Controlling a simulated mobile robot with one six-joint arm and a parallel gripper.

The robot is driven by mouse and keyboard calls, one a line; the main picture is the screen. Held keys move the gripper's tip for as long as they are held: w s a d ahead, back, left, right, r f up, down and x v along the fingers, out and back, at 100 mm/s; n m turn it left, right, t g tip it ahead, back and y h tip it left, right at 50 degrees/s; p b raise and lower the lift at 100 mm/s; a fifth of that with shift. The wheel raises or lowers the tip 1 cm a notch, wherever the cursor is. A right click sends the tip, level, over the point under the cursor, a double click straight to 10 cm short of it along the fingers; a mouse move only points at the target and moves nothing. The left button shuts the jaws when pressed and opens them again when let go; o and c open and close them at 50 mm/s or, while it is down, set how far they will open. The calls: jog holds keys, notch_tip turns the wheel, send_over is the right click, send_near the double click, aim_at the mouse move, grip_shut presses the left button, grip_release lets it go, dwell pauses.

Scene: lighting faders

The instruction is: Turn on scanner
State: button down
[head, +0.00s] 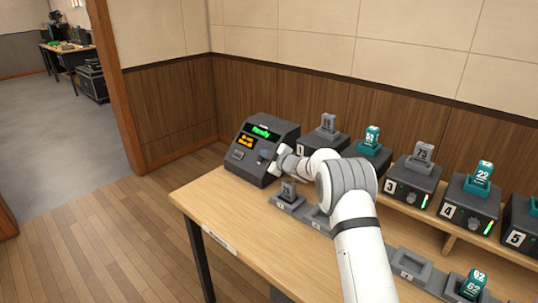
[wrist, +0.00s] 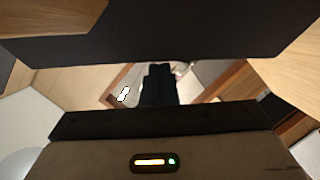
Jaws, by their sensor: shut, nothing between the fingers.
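The scanner appears to be the dark box (head: 262,150) at the left end of the table. Its sloped face has a lit screen with green text, which seems to read "Ready", and smaller orange text below. My gripper (head: 277,163) is at the right side of this box's face, close to it. Whether it touches the box I cannot tell. In the wrist view the dark fingers (wrist: 158,84) are together, with nothing seen between them. A switch on the box is not clearly visible; my wrist and gripper cover part of that side.
Numbered dark units, such as unit 3 (head: 412,183) and unit 4 (head: 468,211), stand along a raised shelf at the wall with grey or teal blocks on top. A grey block (head: 288,191) stands in a front tray. The table's left front corner (head: 200,197) is clear.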

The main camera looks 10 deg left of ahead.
jog(key=r, duration=0.1)
jog(key=s+a+r, duration=0.1)
jog(key=r, duration=0.1)
jog(key=shift+s+a+r+p, duration=0.15)
jog(key=shift+s+a+p, duration=0.1)
jog(key=shift+p, duration=0.15)
jog(key=b+v, duration=0.1)
jog(key=v, duration=0.9)
jog(key=shift+d+r, duration=0.1)
jog(key=shift+r, duration=0.05)
